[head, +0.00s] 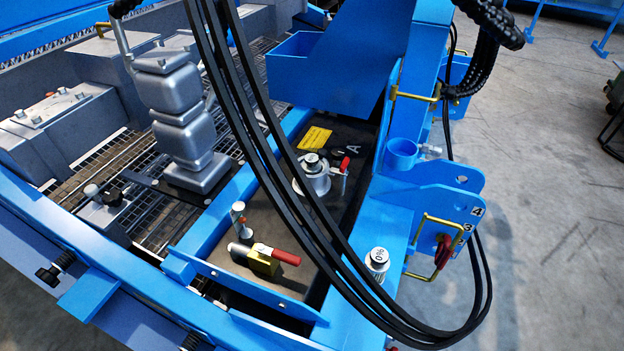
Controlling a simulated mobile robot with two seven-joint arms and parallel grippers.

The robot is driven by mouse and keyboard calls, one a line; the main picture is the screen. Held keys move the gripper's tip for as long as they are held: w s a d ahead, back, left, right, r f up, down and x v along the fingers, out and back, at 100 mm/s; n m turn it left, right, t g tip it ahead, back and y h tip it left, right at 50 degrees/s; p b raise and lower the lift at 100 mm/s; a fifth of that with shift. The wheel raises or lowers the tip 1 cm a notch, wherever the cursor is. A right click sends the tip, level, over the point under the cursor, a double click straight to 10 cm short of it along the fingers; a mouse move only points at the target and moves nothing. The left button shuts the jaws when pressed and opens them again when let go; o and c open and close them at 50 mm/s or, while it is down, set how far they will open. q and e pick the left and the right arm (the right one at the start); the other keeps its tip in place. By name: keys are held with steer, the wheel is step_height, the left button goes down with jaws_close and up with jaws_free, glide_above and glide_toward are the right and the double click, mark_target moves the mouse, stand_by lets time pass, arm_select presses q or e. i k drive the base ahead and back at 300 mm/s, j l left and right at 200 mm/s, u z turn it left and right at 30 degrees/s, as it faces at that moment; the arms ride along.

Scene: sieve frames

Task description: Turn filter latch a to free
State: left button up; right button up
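A red-handled clamp (343,168) stands on the dark panel (275,208), beside a round silver fitting (312,180). A white letter A is marked on the panel close to this clamp, and its red handle points up. A second latch-like part with a yellow block (262,263) and a red handle (284,256) sits nearer on the same panel. Its red handle lies low and points right. Neither of my grippers is in view.
Thick black cables (282,160) hang across the panel in front of these parts. A blue frame (212,212) surrounds the panel. A silver knob marked 0% (377,260) stands at right. Grey stacked metal blocks (180,120) stand at left. Open floor (560,200) lies right.

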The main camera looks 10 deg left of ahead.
mark_target(342, 170)
steer(key=k+j+z, duration=0.1)
steer(key=k+z, duration=0.15)
steer(key=z, duration=0.25)
steer(key=k+z, duration=0.2)
steer(key=z, duration=0.25)
steer(key=k+l+z, duration=0.1)
steer(key=k+z, duration=0.15)
steer(key=z, duration=0.25)
